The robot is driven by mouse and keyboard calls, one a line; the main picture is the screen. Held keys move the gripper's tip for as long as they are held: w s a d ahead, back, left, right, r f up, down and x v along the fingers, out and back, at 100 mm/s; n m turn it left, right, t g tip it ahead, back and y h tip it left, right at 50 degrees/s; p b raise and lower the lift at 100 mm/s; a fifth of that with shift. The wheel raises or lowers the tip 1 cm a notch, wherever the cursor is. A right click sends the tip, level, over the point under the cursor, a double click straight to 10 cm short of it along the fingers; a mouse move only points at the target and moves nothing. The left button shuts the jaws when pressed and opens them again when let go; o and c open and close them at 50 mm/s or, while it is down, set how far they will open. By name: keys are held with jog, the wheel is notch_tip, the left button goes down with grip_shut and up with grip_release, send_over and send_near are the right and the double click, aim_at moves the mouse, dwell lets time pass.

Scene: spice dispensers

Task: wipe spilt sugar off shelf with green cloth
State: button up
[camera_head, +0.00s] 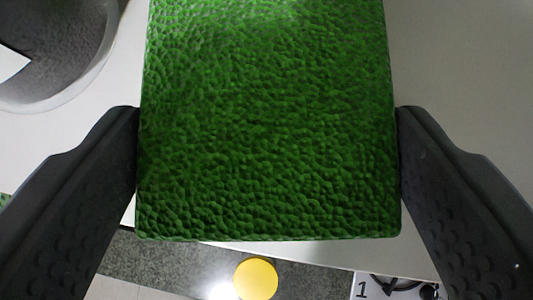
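The green cloth (268,130) is a thick, textured block that fills the middle of the view. My gripper (268,112) has one dark finger against its left side and one against its right side, and is shut on it. A pale shelf surface (460,60) shows behind the cloth on both sides. Whether the cloth touches that surface cannot be told. I see no spilt sugar; the cloth hides the middle of the surface.
A grey rounded bowl or basin (95,75) is at the upper left, with a white piece (10,62) at the edge.

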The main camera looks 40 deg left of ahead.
aim_at(373, 162)
jog(key=shift+w+a, duration=0.15)
jog(key=shift+w, duration=0.2)
jog(key=shift+w+d+b, duration=0.2)
jog(key=shift+w+d, duration=0.15)
jog(key=shift+d, duration=0.3)
jog(key=shift+w+d+b, duration=0.2)
jog(key=shift+w+d, duration=0.15)
jog(key=shift+d, duration=0.3)
jog(key=shift+f, duration=0.1)
jog(key=shift+r+p, duration=1.3)
jog(key=shift+r, duration=0.85)
jog(key=shift+s+d+f+b, duration=0.25)
jog(key=shift+s+d+b, duration=0.15)
jog(key=shift+s+b, duration=0.2)
jog(key=s+d+b, duration=0.3)
jog(key=s+d, duration=0.2)
jog(key=s, duration=0.3)
jog(key=s+d+b, duration=0.4)
jog(key=s, duration=0.3)
jog(key=shift+s+d+r, duration=0.15)
jog(key=shift+s+d, duration=0.25)
